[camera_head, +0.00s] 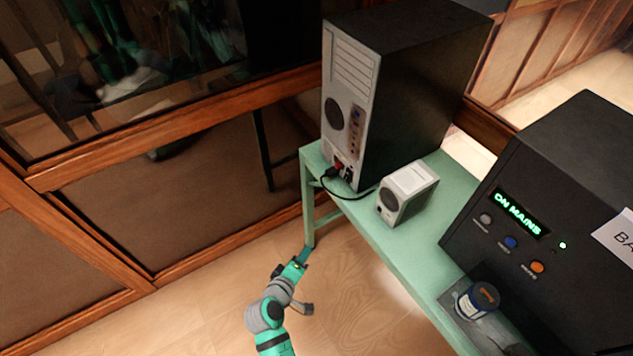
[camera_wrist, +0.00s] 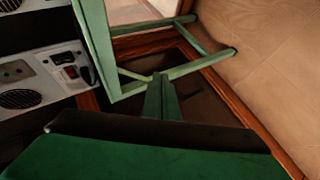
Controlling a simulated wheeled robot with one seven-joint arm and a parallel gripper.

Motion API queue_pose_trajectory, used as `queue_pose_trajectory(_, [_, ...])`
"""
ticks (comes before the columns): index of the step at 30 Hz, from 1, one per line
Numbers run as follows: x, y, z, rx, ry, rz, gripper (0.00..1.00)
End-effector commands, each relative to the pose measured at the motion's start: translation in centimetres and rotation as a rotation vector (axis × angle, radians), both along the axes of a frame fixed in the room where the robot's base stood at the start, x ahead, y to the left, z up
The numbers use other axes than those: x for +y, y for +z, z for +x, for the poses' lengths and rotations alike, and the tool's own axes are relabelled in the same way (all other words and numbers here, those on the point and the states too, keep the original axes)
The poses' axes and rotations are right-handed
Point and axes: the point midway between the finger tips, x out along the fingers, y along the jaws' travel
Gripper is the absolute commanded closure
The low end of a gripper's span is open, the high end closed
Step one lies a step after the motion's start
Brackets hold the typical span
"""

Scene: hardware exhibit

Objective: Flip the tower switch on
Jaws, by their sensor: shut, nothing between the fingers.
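The computer tower (camera_head: 420,75) stands on a green table, its pale rear panel (camera_head: 345,90) facing left. Near the bottom of that panel a small red and black switch area (camera_head: 339,166) shows, with a black cable plugged in beside it. In the wrist view the pale panel (camera_wrist: 38,78) is at the left, with a dark rocker switch with red on it (camera_wrist: 68,72). Whether it is on or off is too small to tell. My gripper (camera_head: 304,254) is shut and empty, low beside the table leg, below and apart from the switch. Its fingers (camera_wrist: 162,97) also show in the wrist view.
The green table (camera_head: 385,238) has a leg close to my gripper. A small white box (camera_head: 408,190) stands by the tower. A black unit reading "ON MAINS" (camera_head: 560,180) and a jar (camera_head: 478,299) are at the right. The wooden floor (camera_head: 190,310) left of the table is clear.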

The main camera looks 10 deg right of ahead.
Motion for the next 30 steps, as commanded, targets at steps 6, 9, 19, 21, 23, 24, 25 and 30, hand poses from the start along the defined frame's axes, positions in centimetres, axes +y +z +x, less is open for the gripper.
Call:
queue_pose_trajectory(6, [1.9,-2.9,-7.4,-0.06,0.099,0.209,1.0])
queue_pose_trajectory(9, [2.9,-3.0,-10.7,-0.099,0.129,0.314,1.0])
queue_pose_trajectory(19, [5.4,1.4,-21.2,-0.265,0.148,0.661,1.0])
queue_pose_trajectory(21, [5.6,3.1,-23.2,-0.309,0.139,0.733,1.0])
queue_pose_trajectory(23, [5.7,4.8,-24.8,-0.349,0.128,0.793,1.0])
queue_pose_trajectory(24, [5.7,5.9,-25.7,-0.376,0.119,0.83,1.0])
queue_pose_trajectory(25, [5.7,6.8,-26.4,-0.396,0.111,0.856,1.0])
queue_pose_trajectory(30, [5.4,11.0,-29.2,-0.496,0.073,0.972,1.0])
